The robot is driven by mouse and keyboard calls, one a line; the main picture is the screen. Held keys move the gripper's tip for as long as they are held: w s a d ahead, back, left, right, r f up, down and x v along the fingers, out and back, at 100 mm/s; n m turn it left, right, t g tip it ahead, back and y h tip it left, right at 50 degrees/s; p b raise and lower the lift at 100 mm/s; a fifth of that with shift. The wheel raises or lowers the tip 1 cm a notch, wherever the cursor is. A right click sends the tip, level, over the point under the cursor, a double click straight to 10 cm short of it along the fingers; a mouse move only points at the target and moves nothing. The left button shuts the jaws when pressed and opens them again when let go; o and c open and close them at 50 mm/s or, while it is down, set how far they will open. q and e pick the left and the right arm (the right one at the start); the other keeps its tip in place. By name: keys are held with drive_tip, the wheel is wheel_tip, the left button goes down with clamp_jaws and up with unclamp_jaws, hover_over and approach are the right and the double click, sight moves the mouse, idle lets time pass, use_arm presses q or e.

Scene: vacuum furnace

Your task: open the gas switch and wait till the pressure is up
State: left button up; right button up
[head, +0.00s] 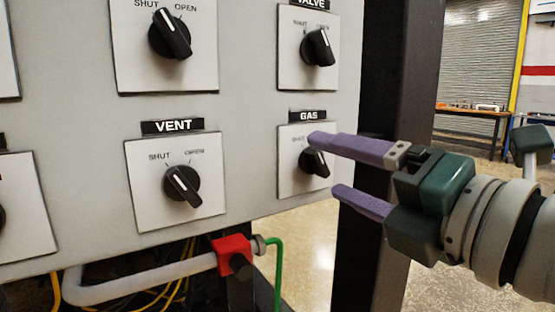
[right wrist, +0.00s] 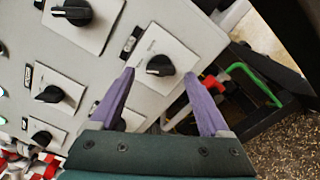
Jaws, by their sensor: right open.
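The GAS switch (head: 315,163) is a black knob on a white plate at the lower right of the grey panel, below its GAS label (head: 309,116). Its white mark appears to point up-left toward SHUT; the upper finger hides part of the plate. My right gripper (head: 325,163) is open, its purple fingers coming from the right, one above and one below the knob. In the right wrist view the knob (right wrist: 160,65) sits between the fingertips with a gap on each side. No pressure display shows. My left gripper is not in view.
The VENT knob (head: 182,186) is left of the GAS switch, and the VALVE knob (head: 318,47) is above it. Below the panel are a red valve block (head: 233,257), a white pipe (head: 140,283) and a green hose (head: 279,270). A dark post (head: 385,90) stands behind the gripper.

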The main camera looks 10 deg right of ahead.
sight(316, 162)
drive_tip(key=shift+x, duration=1.1)
drive_tip(key=shift+c, duration=0.3)
clamp_jaws()
